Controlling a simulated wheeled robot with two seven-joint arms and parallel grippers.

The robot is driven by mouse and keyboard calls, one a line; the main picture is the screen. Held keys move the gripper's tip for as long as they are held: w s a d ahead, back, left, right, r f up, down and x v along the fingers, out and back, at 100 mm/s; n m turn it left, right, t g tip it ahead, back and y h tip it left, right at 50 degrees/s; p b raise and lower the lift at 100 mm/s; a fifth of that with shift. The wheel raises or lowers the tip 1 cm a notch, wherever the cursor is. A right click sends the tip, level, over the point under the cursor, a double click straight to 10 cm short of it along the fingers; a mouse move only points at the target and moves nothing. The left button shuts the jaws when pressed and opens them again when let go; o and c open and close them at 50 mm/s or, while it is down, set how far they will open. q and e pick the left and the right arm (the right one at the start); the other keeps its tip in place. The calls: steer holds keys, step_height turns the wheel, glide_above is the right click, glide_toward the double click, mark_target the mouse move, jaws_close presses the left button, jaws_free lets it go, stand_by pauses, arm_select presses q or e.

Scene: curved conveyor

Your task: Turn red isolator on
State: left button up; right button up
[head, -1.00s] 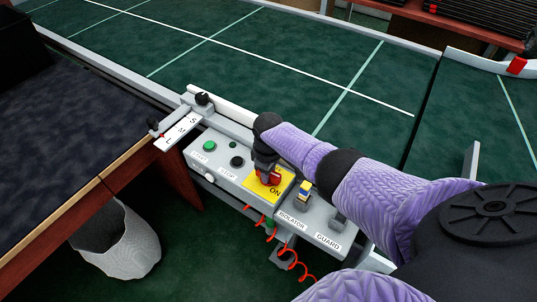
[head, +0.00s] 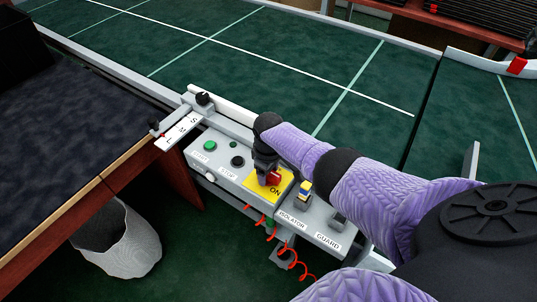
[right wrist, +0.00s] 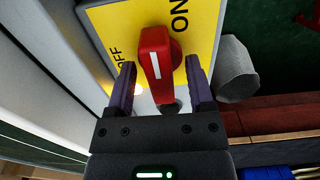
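The red isolator (head: 273,178) is a rotary handle on a yellow plate (head: 252,183) on the grey control box. ON shows on the plate. In the right wrist view the red handle (right wrist: 157,62) has a white line, with OFF to its left and ON at its upper right. My right gripper (head: 266,162) is over the handle. In the right wrist view its fingers (right wrist: 160,75) stand apart on either side of the handle, with gaps visible. Part of the handle is hidden by the gripper in the head view. My left gripper is not in view.
The box also has a green button (head: 210,146), a black button (head: 237,161) and a blue-yellow switch (head: 304,190). A red coiled cable (head: 291,256) hangs below. The green conveyor (head: 270,60) lies behind; a dark table (head: 60,130) and a bin (head: 125,245) are at left.

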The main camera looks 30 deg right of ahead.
step_height(320, 180, up, 9)
steer(key=p, duration=0.6)
steer(key=shift+r, duration=0.55)
steer(key=shift+f, duration=0.1)
